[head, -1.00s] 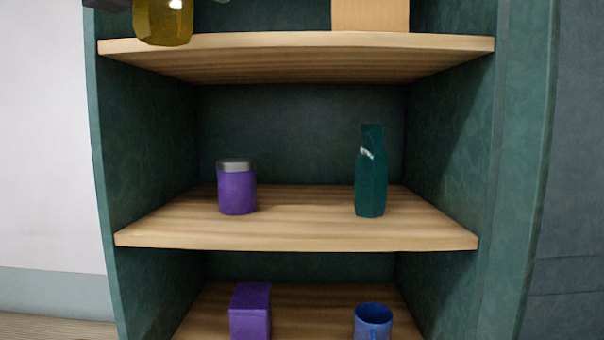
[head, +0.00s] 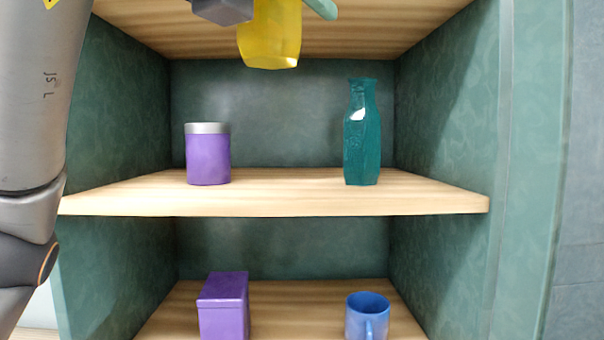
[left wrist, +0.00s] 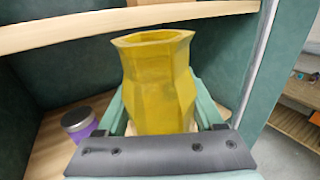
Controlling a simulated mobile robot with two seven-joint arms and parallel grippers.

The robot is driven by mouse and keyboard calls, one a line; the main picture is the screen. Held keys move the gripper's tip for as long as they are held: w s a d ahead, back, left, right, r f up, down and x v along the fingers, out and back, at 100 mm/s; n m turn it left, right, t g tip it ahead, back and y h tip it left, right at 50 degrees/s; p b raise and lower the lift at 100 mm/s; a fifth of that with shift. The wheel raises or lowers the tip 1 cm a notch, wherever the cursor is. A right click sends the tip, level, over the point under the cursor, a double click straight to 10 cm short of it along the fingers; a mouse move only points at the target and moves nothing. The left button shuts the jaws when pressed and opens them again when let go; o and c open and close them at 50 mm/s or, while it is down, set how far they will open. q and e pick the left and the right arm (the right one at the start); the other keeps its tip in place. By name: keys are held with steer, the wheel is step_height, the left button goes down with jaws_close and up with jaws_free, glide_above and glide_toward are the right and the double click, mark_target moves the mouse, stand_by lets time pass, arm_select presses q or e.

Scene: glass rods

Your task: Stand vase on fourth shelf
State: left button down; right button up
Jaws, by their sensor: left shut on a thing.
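A yellow faceted vase (head: 270,38) hangs at the top of the head view, in front of the shelves. My left gripper (head: 290,6) is shut on it; only part of the gripper shows at the top edge. In the left wrist view the vase (left wrist: 160,85) stands between the two green fingers, its open mouth toward the top of the picture. The wooden shelf (head: 270,205) in the middle of the head view holds other objects, with bare room between them. Which shelf is the fourth cannot be told, as the whole unit is not in view. My right gripper is not in view.
A purple jar with a grey lid (head: 208,155) stands left on the middle shelf, and a teal bottle (head: 362,135) stands right. A purple box (head: 223,305) and a blue mug (head: 368,318) are on the shelf below. Another shelf board (head: 350,28) is above. Green side walls (head: 440,110) flank the shelves.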

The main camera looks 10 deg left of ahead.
arm_select(q)
steer(key=shift+w+d+f, duration=0.3)
steer(key=shift+d+f, duration=0.1)
steer(key=shift+w+f, duration=0.15)
steer(key=shift+w, duration=0.2)
steer(key=w+a+f, duration=0.1)
steer(key=w+f, duration=0.3)
steer(key=w+a+f, duration=0.1)
steer(key=w+f, duration=0.3)
steer(key=w+a+f, duration=0.2)
steer(key=w+f, duration=0.2)
steer(key=shift+w+a+f, duration=0.1)
steer(key=shift+w+f, duration=0.1)
steer(key=shift+f, duration=0.05)
steer(key=shift+s, duration=0.1)
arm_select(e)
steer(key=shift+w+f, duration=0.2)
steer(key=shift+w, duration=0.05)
arm_select(q)
steer(key=shift+f, duration=0.1)
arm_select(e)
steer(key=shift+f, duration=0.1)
